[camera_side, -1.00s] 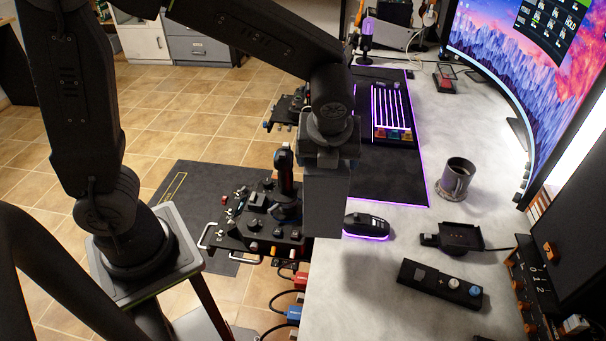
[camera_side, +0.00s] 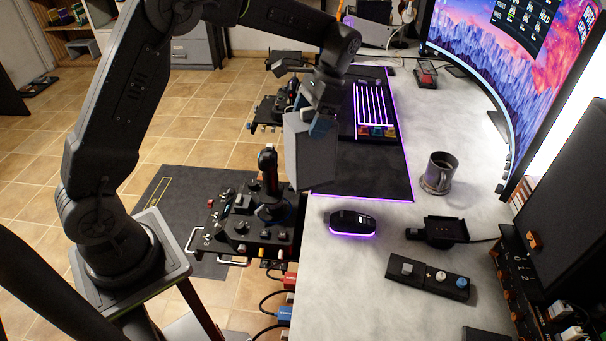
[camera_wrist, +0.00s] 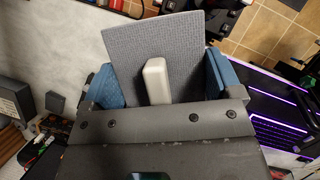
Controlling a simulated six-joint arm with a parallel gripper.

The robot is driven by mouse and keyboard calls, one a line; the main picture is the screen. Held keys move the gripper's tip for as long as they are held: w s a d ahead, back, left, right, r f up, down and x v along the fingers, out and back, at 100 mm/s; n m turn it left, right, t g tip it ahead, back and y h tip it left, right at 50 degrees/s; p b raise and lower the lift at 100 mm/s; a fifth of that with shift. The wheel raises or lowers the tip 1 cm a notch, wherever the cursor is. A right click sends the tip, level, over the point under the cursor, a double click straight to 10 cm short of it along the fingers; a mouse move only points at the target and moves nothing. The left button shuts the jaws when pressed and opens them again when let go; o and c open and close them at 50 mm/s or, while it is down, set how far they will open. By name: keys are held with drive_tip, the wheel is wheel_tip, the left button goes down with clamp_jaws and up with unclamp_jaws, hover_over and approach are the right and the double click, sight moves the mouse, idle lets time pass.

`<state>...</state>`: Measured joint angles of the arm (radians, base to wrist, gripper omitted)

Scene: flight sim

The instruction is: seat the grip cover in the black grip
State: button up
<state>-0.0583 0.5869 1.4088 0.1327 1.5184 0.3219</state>
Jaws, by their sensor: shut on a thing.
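My gripper (camera_side: 318,122) is shut on a flat grey textured panel, which I take to be the grip cover (camera_side: 308,158). In the wrist view the cover (camera_wrist: 140,45) stands out past the gripper (camera_wrist: 158,82), with a pale upright tab (camera_wrist: 156,80) between the two blue fingers. The cover hangs tilted in the air near the desk's left edge. The black grip (camera_side: 268,172) stands upright on a control panel, just left of the cover in the side view. The grip's receiving face is not visible.
The control panel (camera_side: 240,235) with several knobs and switches sits left of the desk (camera_side: 345,285). Open floor lies left.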

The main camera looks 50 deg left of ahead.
drive_tip(key=shift+r, duration=0.1)
wheel_tip(320, 180, up, 9)
drive_tip(key=shift+f, duration=0.1)
drive_tip(key=s+a+n+t+h, duration=0.1)
drive_tip(key=a+n+h, duration=0.1)
drive_tip(key=a+n, duration=0.5)
drive_tip(key=s+a+n+h, duration=0.25)
drive_tip(key=a+n, duration=0.25)
drive_tip(key=a, duration=0.3)
drive_tip(key=f, duration=0.2)
drive_tip(key=w+f, duration=0.1)
drive_tip(key=f, duration=0.1)
drive_tip(key=shift+f, duration=0.4)
drive_tip(key=shift+d+f, duration=0.1)
drive_tip(key=shift+f, duration=0.05)
